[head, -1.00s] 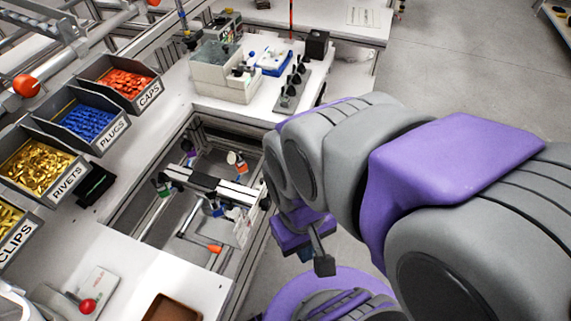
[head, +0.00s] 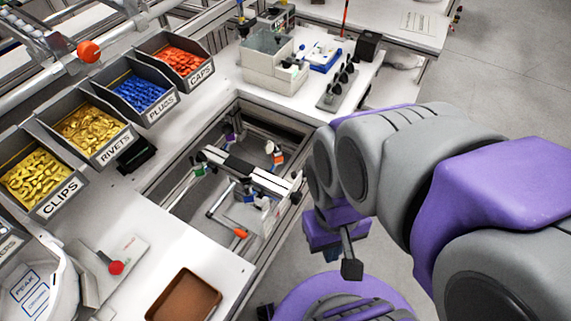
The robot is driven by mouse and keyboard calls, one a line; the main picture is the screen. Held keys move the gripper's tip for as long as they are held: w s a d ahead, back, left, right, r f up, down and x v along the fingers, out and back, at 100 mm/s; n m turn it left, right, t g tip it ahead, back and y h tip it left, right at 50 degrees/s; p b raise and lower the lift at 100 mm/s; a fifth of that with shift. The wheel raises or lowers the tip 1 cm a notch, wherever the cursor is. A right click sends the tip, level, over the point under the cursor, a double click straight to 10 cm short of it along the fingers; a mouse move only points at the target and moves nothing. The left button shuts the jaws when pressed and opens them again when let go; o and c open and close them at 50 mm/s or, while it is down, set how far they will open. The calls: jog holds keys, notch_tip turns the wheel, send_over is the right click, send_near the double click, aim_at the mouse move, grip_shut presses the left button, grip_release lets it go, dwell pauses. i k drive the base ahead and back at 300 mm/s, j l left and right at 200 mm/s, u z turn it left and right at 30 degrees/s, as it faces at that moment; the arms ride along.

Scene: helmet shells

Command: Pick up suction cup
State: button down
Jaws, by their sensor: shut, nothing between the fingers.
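I cannot clearly make out which object is the suction cup. Several small dark upright pieces stand on a grey rack (head: 338,92) at the back of the white bench; they are too small to identify for sure. My gripper (head: 351,268) is shut and empty. It hangs below the purple wrist, right of the bench frame and over the floor, well apart from the rack and touching nothing that I can see.
Bins of clips (head: 36,182), rivets (head: 92,132), plugs (head: 140,93) and caps (head: 183,62) line the left. A recessed fixture (head: 245,172) sits mid-bench. A brown tray (head: 184,297) lies in front. Open floor (head: 480,90) is at right.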

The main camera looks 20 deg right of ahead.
aim_at(270, 148)
jog(key=k+l+z, duration=0.25)
jog(key=z, duration=0.15)
jog(key=k+l+z, duration=0.35)
jog(key=i, duration=0.1)
